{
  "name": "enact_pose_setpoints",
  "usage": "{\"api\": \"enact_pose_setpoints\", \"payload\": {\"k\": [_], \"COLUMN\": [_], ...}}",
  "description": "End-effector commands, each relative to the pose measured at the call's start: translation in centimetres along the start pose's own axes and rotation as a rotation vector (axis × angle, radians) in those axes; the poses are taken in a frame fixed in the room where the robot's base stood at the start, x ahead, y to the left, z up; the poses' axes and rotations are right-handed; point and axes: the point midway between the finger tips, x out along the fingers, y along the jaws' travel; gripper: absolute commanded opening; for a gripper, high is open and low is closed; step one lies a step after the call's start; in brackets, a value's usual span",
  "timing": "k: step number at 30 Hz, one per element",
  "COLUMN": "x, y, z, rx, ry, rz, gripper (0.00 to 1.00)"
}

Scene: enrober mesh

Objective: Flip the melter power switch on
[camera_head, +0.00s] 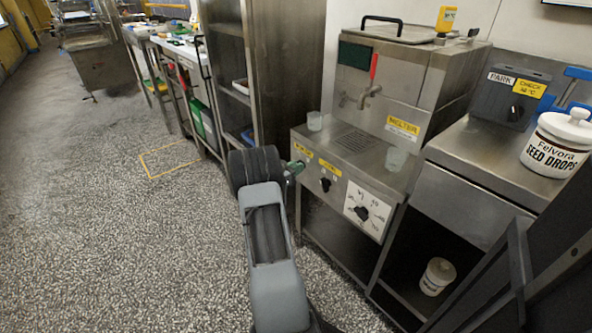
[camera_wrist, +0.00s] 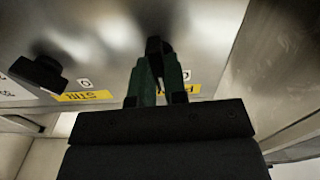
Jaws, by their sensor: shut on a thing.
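The melter (camera_head: 395,85) is a steel machine with a yellow MELTER label and a front control panel (camera_head: 345,190). My gripper (camera_head: 296,168) is at the panel's left end. In the wrist view my gripper (camera_wrist: 157,75) has green fingers shut on a small black switch (camera_wrist: 155,45) standing out from the panel. A yellow label beside it is mostly hidden by a finger, so I cannot read it fully. Its exact on or off position cannot be told; a "0" mark shows nearby. In the head view the switch is hidden behind my gripper.
A stir knob (camera_head: 325,184) sits right of my gripper, also in the wrist view (camera_wrist: 40,72). A larger dial (camera_head: 362,213) is further right. A steel cabinet (camera_head: 285,70) stands close on the left. The floor at left is clear.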

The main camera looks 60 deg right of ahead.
Motion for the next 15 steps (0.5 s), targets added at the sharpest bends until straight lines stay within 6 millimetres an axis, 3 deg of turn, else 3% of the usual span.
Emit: {"api": "enact_pose_setpoints", "payload": {"k": [15], "x": [-0.02], "y": [0.18], "z": [0.24], "rx": [0.43], "ry": [0.0], "rz": [0.0], "gripper": [0.0]}}
